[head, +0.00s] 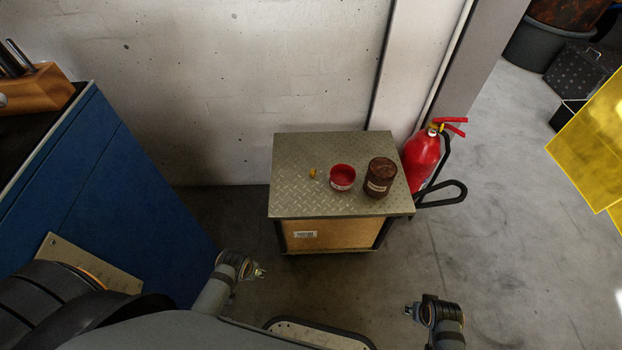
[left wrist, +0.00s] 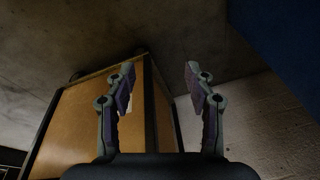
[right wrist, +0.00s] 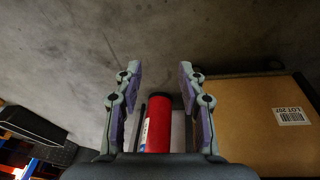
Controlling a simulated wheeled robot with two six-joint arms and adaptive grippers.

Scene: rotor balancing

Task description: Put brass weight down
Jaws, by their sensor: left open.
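A small brass weight (head: 313,173) stands on the metal tread-plate top of a low table (head: 295,200), to the left of a red round container (head: 342,178). My left gripper (head: 261,271) is in front of the table, lower than its top and away from the weight. In the left wrist view its fingers (left wrist: 159,85) are spread with nothing between them. My right gripper (head: 409,310) is in front and to the right of the table. In the right wrist view its fingers (right wrist: 160,85) are spread and empty.
A brown rusty can (head: 380,177) stands right of the red container. A red fire extinguisher (head: 421,160) stands at the table's right side. A cardboard box (head: 325,235) sits under the tabletop. A blue cabinet (head: 100,190) is at left. The tabletop's left and front are clear.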

